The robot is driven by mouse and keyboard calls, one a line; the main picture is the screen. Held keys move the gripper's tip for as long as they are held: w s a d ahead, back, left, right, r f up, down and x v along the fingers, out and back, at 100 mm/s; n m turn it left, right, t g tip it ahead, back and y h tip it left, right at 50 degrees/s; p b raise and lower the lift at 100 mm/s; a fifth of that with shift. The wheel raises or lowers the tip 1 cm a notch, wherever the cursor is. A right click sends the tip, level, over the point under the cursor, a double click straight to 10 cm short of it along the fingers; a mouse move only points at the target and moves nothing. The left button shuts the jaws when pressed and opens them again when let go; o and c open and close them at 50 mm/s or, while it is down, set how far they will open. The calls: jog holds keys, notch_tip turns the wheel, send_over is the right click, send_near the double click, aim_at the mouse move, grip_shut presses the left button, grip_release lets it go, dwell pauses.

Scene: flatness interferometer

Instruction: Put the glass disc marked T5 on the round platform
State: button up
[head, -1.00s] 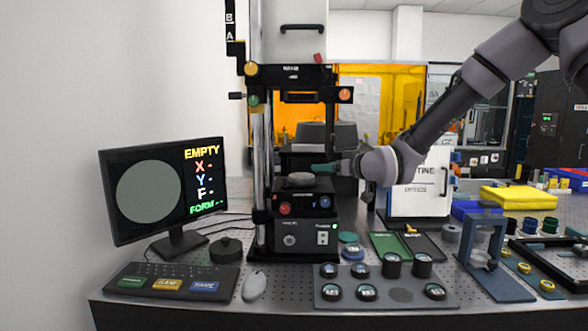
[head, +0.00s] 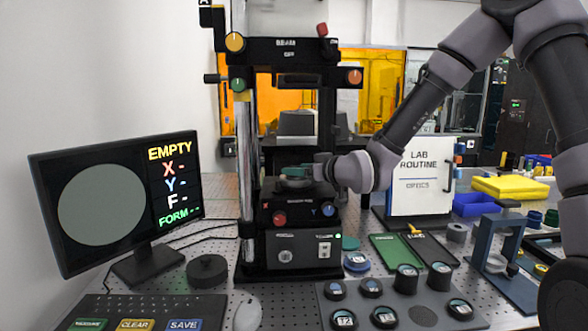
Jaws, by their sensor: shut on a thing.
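The interferometer's round platform (head: 294,184) sits on the black stage at the middle of the instrument.
A grey tray (head: 400,300) at the front holds several dark-rimmed discs, with one empty round spot. The monitor (head: 115,200) reads EMPTY. Instrument posts stand left and right of the platform. A blue stand (head: 497,240) is at right.

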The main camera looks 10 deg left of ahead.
jog(key=shift+s+f, duration=0.1)
jog(key=shift+f, duration=0.05)
jog(key=o, duration=1.4)
